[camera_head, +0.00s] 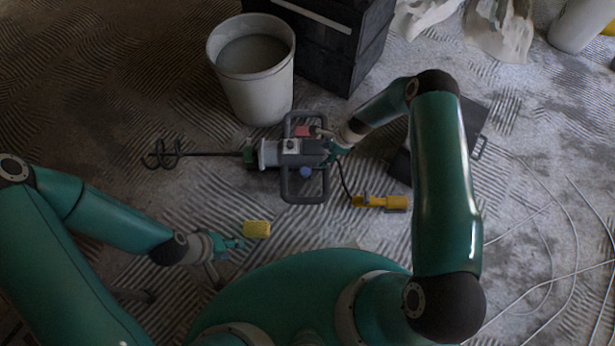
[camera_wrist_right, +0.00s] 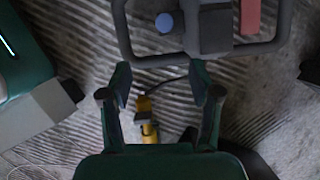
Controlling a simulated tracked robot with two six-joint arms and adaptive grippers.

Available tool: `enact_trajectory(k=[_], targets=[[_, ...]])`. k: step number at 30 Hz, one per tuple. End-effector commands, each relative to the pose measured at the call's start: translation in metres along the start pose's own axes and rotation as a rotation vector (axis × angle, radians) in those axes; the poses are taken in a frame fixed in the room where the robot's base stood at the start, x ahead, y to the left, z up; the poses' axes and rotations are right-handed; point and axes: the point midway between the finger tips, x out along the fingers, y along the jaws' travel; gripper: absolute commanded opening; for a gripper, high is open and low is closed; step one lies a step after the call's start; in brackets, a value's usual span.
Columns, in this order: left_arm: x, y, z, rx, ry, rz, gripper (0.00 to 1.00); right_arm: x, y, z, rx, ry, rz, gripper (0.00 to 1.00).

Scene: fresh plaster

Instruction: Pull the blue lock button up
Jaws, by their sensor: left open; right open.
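A grey paddle mixer with a loop-shaped handle frame (camera_head: 287,195) lies on the floor in the head view, its rod and paddle pointing left. The round blue lock button (camera_head: 305,172) sits on the mixer near the lower side of the frame. It also shows in the right wrist view (camera_wrist_right: 164,22), beyond the fingertips and apart from them. A red part (camera_head: 302,131) is on the opposite side of the body. My right gripper (camera_wrist_right: 160,78) is open and empty, at the mixer's right end. My left gripper (camera_head: 236,243) is open, low on the left, away from the mixer.
A yellow block (camera_head: 257,229) lies beside my left gripper. A yellow plug or connector (camera_head: 380,202) lies right of the mixer, by a dark cable. A white bucket (camera_head: 260,90) and a black box (camera_head: 335,55) stand behind. Pale cables (camera_head: 548,270) cross the right floor.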

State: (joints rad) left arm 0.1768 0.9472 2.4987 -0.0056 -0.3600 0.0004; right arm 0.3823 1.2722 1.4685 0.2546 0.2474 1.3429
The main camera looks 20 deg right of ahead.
Motion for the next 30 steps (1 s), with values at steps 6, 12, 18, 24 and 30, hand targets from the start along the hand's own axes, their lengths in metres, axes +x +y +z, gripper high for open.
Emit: enact_trajectory(k=[6, 12, 18, 24, 30], targets=[[0.01, -0.004, 0.0, 0.0, 0.001, 0.0, 0.44, 0.02, -0.008, -0.004, 0.065, -0.007, -0.004, 0.63], [0.02, -0.007, 0.0, 0.0, 0.001, 0.0, 0.44, 0.054, -0.007, -0.004, 0.062, -0.006, -0.003, 0.63], [0.033, -0.012, 0.0, 0.0, 0.001, 0.0, 0.44, 0.099, -0.007, -0.004, 0.06, -0.007, -0.004, 0.63], [0.048, -0.017, -0.001, 0.0, 0.0, 0.0, 0.44, 0.14, -0.008, -0.004, 0.06, -0.007, -0.006, 0.63], [0.058, -0.021, -0.001, 0.0, 0.0, 0.0, 0.44, 0.166, -0.009, -0.003, 0.059, -0.006, -0.006, 0.63]])
